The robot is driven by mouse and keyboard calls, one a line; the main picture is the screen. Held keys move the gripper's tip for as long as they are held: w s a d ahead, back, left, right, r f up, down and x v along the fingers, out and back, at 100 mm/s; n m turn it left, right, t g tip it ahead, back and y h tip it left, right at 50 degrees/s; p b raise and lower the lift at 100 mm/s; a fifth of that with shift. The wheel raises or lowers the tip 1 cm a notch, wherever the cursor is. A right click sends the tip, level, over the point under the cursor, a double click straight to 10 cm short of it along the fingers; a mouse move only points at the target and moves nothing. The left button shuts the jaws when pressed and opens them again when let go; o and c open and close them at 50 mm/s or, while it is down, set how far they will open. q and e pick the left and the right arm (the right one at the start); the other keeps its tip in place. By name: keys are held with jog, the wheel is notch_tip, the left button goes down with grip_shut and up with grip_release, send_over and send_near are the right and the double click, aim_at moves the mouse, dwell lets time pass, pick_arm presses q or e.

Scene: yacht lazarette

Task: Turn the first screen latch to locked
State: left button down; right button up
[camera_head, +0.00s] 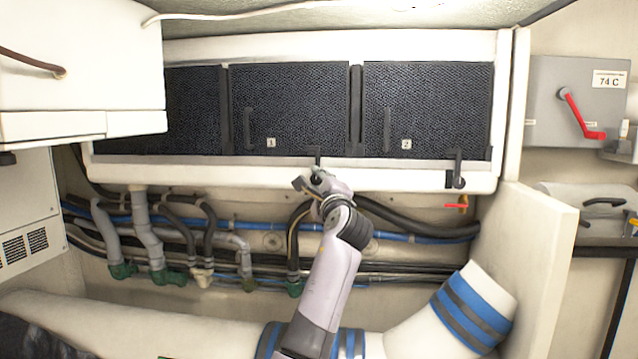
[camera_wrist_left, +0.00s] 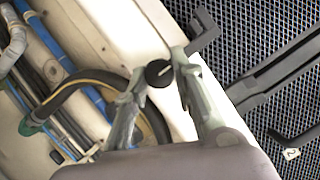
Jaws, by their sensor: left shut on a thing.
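The first screen (camera_head: 290,105) is a dark mesh panel labelled 1. Its small dark latch (camera_head: 317,155) stands upright at the panel's lower right edge, partly hidden by my left gripper (camera_head: 316,182). In the left wrist view, my left gripper (camera_wrist_left: 160,90) has its two fingers on either side of a round black knob (camera_wrist_left: 159,73), shut on the latch. A dark bent lever end (camera_wrist_left: 204,30) shows just beyond the finger on the right, against the mesh. The latch's exact angle is hard to tell. My right gripper is not in view.
The second screen (camera_head: 427,105), labelled 2, has its own dark latch (camera_head: 458,170) at lower right. Hoses and pipes (camera_head: 190,235) run below the white ledge (camera_head: 200,174). A grey switch box (camera_head: 575,100) with a red handle is at the right.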

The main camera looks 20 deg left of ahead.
pick_arm(q)
jog(key=c, duration=1.6)
grip_release()
jog(key=shift+o, duration=1.3)
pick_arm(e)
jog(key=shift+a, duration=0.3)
pick_arm(q)
jog(key=shift+s+d, duration=0.25)
jog(key=shift+s, duration=0.1)
jog(key=v, duration=1.1)
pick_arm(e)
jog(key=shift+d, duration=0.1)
pick_arm(q)
jog(key=shift+s+f, duration=0.1)
